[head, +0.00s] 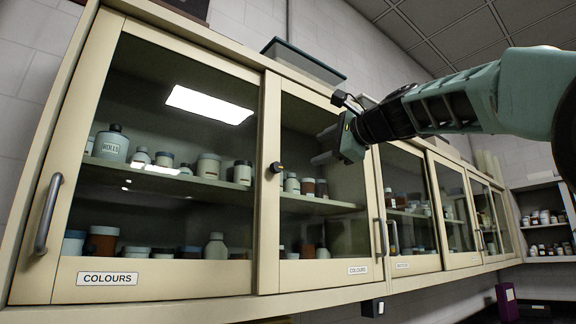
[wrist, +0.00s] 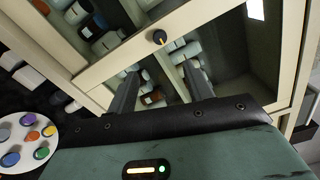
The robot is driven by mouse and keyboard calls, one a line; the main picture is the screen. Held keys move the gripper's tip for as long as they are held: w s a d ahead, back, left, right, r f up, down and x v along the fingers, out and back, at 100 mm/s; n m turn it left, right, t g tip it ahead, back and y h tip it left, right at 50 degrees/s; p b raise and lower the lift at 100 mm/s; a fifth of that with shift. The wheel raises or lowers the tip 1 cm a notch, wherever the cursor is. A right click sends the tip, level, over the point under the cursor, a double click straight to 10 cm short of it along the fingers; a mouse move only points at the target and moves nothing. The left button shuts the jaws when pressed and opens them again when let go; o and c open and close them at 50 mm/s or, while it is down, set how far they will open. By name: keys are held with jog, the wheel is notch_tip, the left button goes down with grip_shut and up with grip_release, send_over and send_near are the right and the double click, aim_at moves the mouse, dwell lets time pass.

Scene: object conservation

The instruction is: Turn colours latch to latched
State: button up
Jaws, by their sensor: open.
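The colours latch (head: 276,168) is a small dark round knob on the cream frame between the two leftmost glass doors. In the wrist view the latch (wrist: 160,37) shows as a black knob with a yellowish mark, ahead of my fingers. Whether it is latched I cannot tell.
A vertical handle (head: 49,214) sticks out on the left door, and another handle (head: 380,237) is at the second door's right edge. Jars and bottles (head: 110,144) stand behind the glass. A grey bin (head: 302,63) sits on top. A palette of coloured discs (wrist: 25,141) shows lower left.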

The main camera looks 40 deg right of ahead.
jog(key=p, duration=1.3)
send_near(278, 167)
jog(key=w, duration=0.9)
jog(key=shift+w+a, duration=0.15)
jog(key=shift+w, duration=0.05)
jog(key=c, duration=1)
